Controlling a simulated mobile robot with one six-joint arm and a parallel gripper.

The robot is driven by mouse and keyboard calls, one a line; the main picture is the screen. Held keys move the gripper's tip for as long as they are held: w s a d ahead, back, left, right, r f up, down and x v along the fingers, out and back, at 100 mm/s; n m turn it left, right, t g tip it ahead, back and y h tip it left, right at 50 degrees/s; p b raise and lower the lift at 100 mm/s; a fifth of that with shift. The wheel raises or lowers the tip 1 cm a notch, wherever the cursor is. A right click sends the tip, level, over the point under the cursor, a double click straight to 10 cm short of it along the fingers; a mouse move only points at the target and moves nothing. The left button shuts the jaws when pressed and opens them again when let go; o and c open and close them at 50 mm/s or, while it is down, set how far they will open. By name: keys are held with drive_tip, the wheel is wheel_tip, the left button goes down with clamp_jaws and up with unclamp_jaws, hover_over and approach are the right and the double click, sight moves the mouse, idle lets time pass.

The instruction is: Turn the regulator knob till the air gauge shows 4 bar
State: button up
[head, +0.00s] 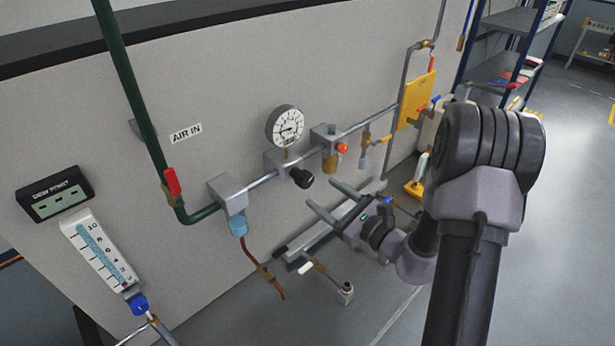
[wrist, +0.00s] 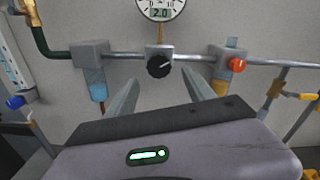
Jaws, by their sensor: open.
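The regulator knob (head: 303,178) is black and sticks out of the grey regulator block below the gauge. In the wrist view the knob (wrist: 160,66) shows face-on with a light pointer mark, between and beyond my fingertips. The round white air gauge (head: 285,126) stands above the regulator. In the wrist view the gauge (wrist: 160,12) is cut off at the top, and its small display reads 2.0. My gripper (head: 320,193) is open and empty, its two fingers pointing at the knob from in front, apparently not touching it. It also shows in the wrist view (wrist: 161,78).
A grey filter block with a blue bowl (head: 238,226) is left of the regulator. An orange knob (head: 342,148) on another unit is right of it. A green pipe with a red handle (head: 172,181) comes down at left. A rail and small valve (head: 346,293) lie below.

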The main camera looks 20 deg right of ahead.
sight(307, 183)
drive_tip(key=p+x, duration=0.1)
drive_tip(key=x, duration=0.5)
drive_tip(key=shift+w+a, duration=0.25)
drive_tip(key=shift+w, duration=0.05)
drive_tip(key=shift+c, duration=0.2)
clamp_jaws()
drive_tip(key=m+p, duration=0.1)
drive_tip(key=m, duration=0.4)
drive_tip(key=shift+s+r+m, duration=0.1)
drive_tip(key=shift+m, duration=0.3)
drive_tip(key=m+p, duration=0.3)
drive_tip(key=m, duration=0.3)
drive_tip(key=shift+a, duration=0.15)
